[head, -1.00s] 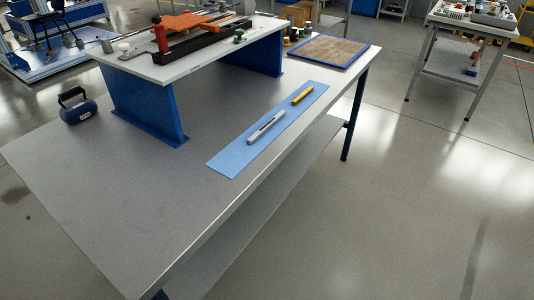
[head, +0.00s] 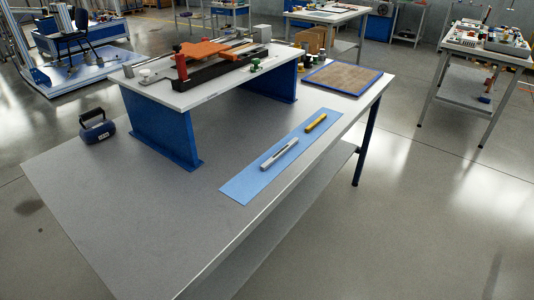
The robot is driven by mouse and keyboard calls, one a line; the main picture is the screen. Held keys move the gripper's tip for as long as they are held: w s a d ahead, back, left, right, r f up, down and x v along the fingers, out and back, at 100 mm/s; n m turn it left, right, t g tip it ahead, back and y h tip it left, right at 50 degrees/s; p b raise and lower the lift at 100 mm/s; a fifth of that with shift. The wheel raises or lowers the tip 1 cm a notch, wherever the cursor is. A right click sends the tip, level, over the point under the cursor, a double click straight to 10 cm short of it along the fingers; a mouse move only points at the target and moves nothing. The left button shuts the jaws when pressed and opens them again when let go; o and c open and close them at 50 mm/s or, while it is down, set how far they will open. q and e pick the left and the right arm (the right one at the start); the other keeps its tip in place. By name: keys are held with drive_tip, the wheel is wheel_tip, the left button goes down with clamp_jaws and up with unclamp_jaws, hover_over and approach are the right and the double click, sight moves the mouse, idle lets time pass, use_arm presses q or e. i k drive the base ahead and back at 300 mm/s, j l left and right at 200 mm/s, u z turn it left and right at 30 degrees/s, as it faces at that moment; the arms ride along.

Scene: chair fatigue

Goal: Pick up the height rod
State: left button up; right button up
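A light blue mat (head: 243,188) lies on the grey workbench (head: 120,210) near its front right edge. On the mat lie a slim silver-grey bar-shaped tool (head: 279,154) and a shorter yellow piece (head: 316,122) behind it. I cannot tell which of these, if either, is the height rod. Neither of my grippers is in view.
A white raised platform on blue legs (head: 160,135) stands on the bench, carrying an orange and black fixture (head: 205,55). A dark blue handled weight (head: 97,128) sits at the left. A blue-framed brown board (head: 343,77) lies at the back right. Floor right of the bench is clear.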

sight(275, 158)
drive_tip(key=i+l+u, duration=0.1)
drive_tip(key=u, duration=0.25)
drive_tip(key=l+u, duration=0.15)
drive_tip(key=u, duration=0.25)
drive_tip(key=i+l+u, duration=0.1)
drive_tip(key=u, duration=0.25)
drive_tip(key=i+l+u, duration=0.1)
drive_tip(key=l+u, duration=0.3)
drive_tip(key=l, duration=0.6)
drive_tip(key=k+l+u, duration=0.1)
drive_tip(key=l+u, duration=0.25)
drive_tip(key=l, duration=0.6)
drive_tip(key=k+l, duration=0.1)
drive_tip(key=l, duration=0.95)
drive_tip(key=l+u, duration=0.1)
drive_tip(key=l, duration=0.95)
drive_tip(key=k, duration=0.05)
